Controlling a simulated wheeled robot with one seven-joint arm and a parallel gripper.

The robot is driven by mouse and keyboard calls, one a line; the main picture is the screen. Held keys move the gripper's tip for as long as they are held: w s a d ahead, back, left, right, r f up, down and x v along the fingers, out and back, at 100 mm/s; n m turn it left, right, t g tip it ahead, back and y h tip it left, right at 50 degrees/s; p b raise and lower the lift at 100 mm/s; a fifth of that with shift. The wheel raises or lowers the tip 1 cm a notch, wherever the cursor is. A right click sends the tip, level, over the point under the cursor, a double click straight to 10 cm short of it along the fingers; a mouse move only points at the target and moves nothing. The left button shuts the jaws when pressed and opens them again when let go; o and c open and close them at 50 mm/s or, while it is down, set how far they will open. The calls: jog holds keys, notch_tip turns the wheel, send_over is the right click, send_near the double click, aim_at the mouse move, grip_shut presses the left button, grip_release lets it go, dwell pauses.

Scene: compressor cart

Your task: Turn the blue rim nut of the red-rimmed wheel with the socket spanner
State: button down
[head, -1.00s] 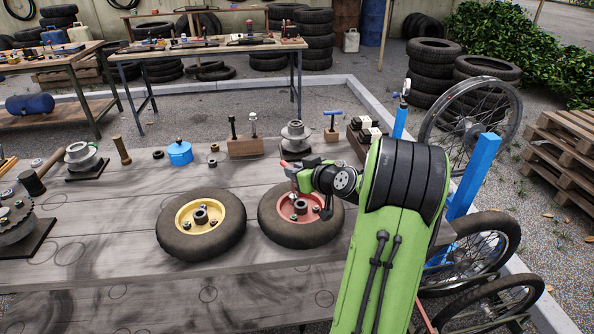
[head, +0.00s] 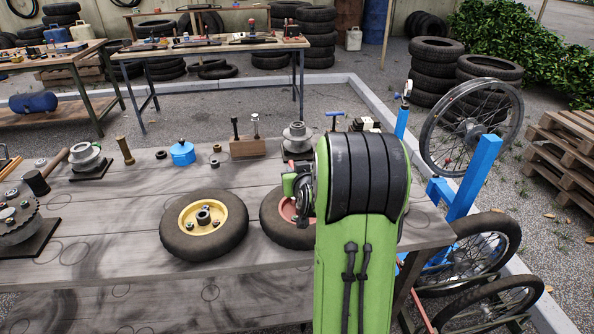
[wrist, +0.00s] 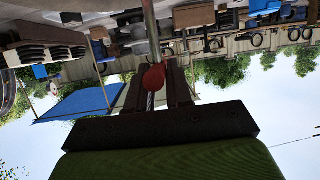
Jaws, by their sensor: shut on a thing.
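The red-rimmed wheel (head: 277,226) lies flat on the grey workbench in the head view. My arm covers its right part, and only a strip of red rim (head: 286,209) shows. I cannot make out the blue rim nut. In the wrist view my gripper (wrist: 152,82) is shut on the red handle of the socket spanner (wrist: 153,78). The spanner's metal shaft runs up out of the picture there, so its socket end is out of view. In the head view my arm hides the fingers and the spanner, so their height over the wheel cannot be told.
A yellow-rimmed wheel (head: 203,255) lies just left of the red-rimmed one. Behind stand a blue pot (head: 182,154), a wooden block with upright tools (head: 248,147) and a grey hub (head: 297,138). A blue stand (head: 468,190) rises at the bench's right end.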

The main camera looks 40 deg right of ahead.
jog(key=shift+w+a+r+m+h+p, duration=0.15)
jog(key=shift+a+m+h+p, duration=0.1)
jog(key=shift+m+h+p, duration=0.25)
jog(key=shift+w+f+m+g+h, duration=0.1)
jog(key=shift+f+m+g+h, duration=0.15)
jog(key=shift+g, duration=0.25)
jog(key=shift+d+r+m+h+b, duration=0.1)
jog(key=shift+m+h+b, duration=0.25)
jog(key=shift+h, duration=0.1)
